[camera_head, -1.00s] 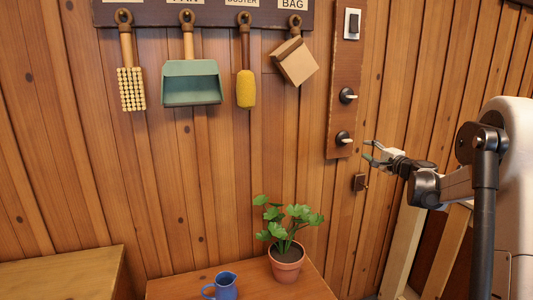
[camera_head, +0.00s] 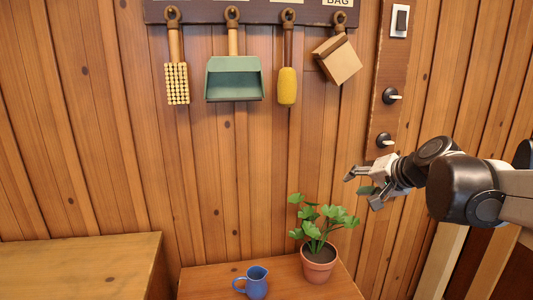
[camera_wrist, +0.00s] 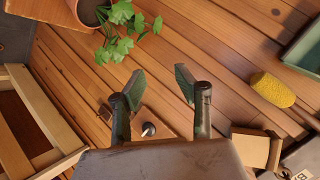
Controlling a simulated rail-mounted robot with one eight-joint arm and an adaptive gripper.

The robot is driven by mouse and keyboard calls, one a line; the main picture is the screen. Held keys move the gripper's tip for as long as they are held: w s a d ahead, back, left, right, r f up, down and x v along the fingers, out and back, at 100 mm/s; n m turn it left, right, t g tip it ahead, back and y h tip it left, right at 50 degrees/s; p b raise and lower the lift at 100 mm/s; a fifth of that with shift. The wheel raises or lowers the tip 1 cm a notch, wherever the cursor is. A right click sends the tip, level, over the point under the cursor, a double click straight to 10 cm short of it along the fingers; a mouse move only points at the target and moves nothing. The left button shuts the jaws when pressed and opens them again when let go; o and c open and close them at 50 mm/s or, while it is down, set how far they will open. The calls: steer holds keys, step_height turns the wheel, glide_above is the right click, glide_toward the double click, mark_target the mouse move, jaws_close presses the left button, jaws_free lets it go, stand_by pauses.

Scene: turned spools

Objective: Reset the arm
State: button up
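My gripper (camera_head: 360,186) is at the right in the head view, in front of the plank wall, right of and a little above the potted plant. Its fingers point left, spread apart, with nothing between them. In the wrist view my gripper (camera_wrist: 158,88) shows two separate fingers with green pads and a clear gap, wall planks behind. My arm reaches in from the right edge.
A potted plant (camera_head: 319,262) and a blue jug (camera_head: 256,283) stand on a wooden table (camera_head: 210,282). A brush (camera_head: 177,84), green dustpan (camera_head: 233,80), yellow duster (camera_head: 287,87) and box-like bag (camera_head: 338,60) hang from a rack. A board with knobs (camera_head: 389,75) is above my gripper.

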steer(key=s+a+f+n+g+h, duration=0.1)
steer(key=s+f, duration=0.3)
steer(key=s, duration=0.5)
steer(key=s+a+f+n+g+h, duration=0.1)
steer(key=s+f+n+h, duration=0.1)
steer(key=s, duration=0.7)
steer(key=s+a+f+n+g+h, duration=0.1)
steer(key=s+f+n, duration=0.2)
steer(key=s+f, duration=0.2)
steer(key=s, duration=0.3)
steer(key=shift+s+f, duration=0.35)
steer(key=shift+s, duration=0.05)
steer(key=shift+a, duration=0.1)
